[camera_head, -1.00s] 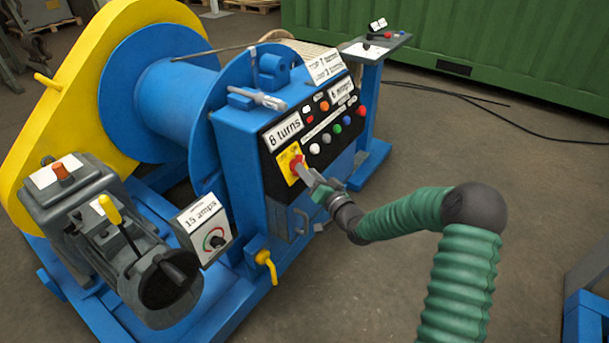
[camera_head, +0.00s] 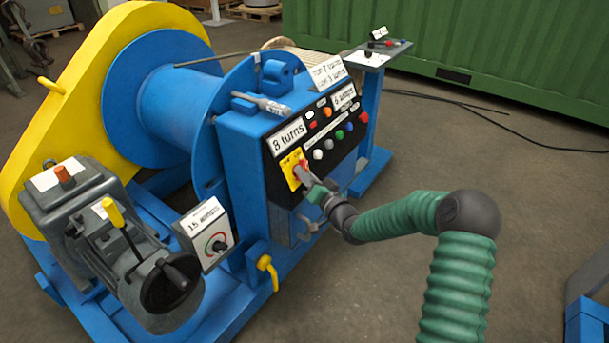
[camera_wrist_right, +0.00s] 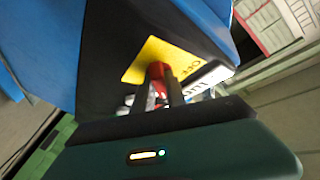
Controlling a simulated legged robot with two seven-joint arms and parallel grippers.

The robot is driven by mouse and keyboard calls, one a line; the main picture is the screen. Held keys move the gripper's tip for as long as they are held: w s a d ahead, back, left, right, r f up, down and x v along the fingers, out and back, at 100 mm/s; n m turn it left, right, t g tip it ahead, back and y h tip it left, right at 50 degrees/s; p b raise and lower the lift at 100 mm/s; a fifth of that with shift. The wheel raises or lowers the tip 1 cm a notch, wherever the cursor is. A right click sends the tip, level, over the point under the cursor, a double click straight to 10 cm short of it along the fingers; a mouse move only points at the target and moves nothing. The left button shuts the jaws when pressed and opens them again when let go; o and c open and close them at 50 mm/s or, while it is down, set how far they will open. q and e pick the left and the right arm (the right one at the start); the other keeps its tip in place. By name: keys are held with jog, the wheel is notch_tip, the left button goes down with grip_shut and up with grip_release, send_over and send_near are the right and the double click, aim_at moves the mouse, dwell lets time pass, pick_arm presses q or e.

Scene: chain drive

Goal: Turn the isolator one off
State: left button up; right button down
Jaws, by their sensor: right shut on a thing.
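The isolator is a red handle (camera_head: 301,168) on a yellow plate (camera_head: 289,171), low on the left of the black control panel under the "turns" label. My right gripper (camera_head: 306,175) is at the panel front, shut on the red handle. In the right wrist view the red handle (camera_wrist_right: 157,72) sits between the dark fingers (camera_wrist_right: 160,90), in front of the yellow plate (camera_wrist_right: 165,58) marked "OFF". The fingers hide part of the handle, so its exact angle is hard to tell. My left gripper is not in view.
Coloured push buttons (camera_head: 338,135) sit right of the isolator. A yellow-handled valve (camera_head: 267,268) is below the cabinet, and a dial box (camera_head: 207,232) stands left of it. A small pedestal (camera_head: 374,57) stands behind. The floor right of the machine is mostly clear.

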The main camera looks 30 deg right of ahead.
jog(key=shift+s+d+f, duration=0.1)
jog(key=shift+d+f, duration=0.05)
jog(key=shift+n+y, duration=0.3)
jog(key=shift+n, duration=0.1)
jog(key=n+y, duration=0.1)
jog(key=n+y+b, duration=0.1)
jog(key=n, duration=0.1)
jog(key=n+t+y, duration=0.1)
jog(key=n, duration=0.1)
jog(key=shift+d+f+b, duration=0.1)
jog(key=shift+f+b, duration=0.15)
jog(key=shift+b, duration=0.05)
jog(key=shift+w+d+r+n+g+y+b, duration=0.15)
jog(key=shift+n+g+y+b, duration=0.25)
jog(key=shift+n+g+y, duration=1.9)
jog(key=shift+w+d+f+n+t+y+b, duration=0.15)
jog(key=shift+n+y+b, duration=0.6)
jog(key=shift+n, duration=3.4)
jog(key=shift+d+r+n+g+y+b, duration=0.1)
jog(key=shift+d+n+g+y, duration=0.15)
jog(key=shift+n+g+y, duration=1.6)
jog(key=n+t, duration=0.1)
jog(key=n, duration=0.2)
